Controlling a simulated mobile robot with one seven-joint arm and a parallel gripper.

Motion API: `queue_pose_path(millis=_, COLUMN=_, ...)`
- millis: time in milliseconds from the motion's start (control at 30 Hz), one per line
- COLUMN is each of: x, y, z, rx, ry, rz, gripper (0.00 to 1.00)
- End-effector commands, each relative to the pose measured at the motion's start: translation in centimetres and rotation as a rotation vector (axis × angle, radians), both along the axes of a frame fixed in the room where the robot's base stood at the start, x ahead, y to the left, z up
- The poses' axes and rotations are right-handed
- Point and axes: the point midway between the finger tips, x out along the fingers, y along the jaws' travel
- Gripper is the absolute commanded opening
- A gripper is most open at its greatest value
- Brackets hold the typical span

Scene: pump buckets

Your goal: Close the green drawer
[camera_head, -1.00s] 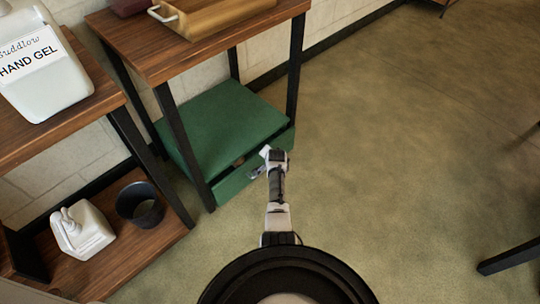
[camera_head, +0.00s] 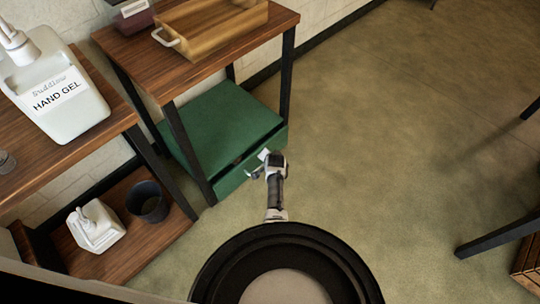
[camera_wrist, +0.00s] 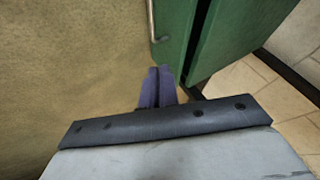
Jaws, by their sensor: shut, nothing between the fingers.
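The green drawer (camera_head: 232,180) is at the front of a green cabinet (camera_head: 222,120) under a wooden table. It stands slightly open, with a narrow dark gap behind its front. The gap also shows in the wrist view, beside the drawer front (camera_wrist: 175,40). A metal handle (camera_wrist: 152,22) is on the drawer's outer face. My gripper (camera_wrist: 158,85) is shut and empty, its fingertips close to the end of the drawer front. I cannot tell whether they touch. In the head view my gripper (camera_head: 264,160) partly covers the drawer's right part.
The wooden table (camera_head: 200,65) stands above the cabinet, with black legs and a wooden tray (camera_head: 215,25). A shelf on the left holds a hand gel bottle (camera_head: 55,95), a white dispenser (camera_head: 95,225) and a black cup (camera_head: 147,201).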

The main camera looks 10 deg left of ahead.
Motion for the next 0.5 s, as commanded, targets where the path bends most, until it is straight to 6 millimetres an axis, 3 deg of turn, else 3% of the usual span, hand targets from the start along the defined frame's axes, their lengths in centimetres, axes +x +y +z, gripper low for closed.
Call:
queue_pose_path(millis=33, x=-0.1, y=0.0, z=0.2, rx=-0.002, ry=0.000, rz=0.004, gripper=0.09)
queue_pose_path(millis=200, x=0.5, y=0.4, z=-0.5, rx=-0.085, ry=-0.002, rz=0.135, gripper=0.31)
queue_pose_path(millis=500, x=2.5, y=2.1, z=-0.9, rx=-0.443, ry=-0.026, rz=0.789, gripper=0.33)
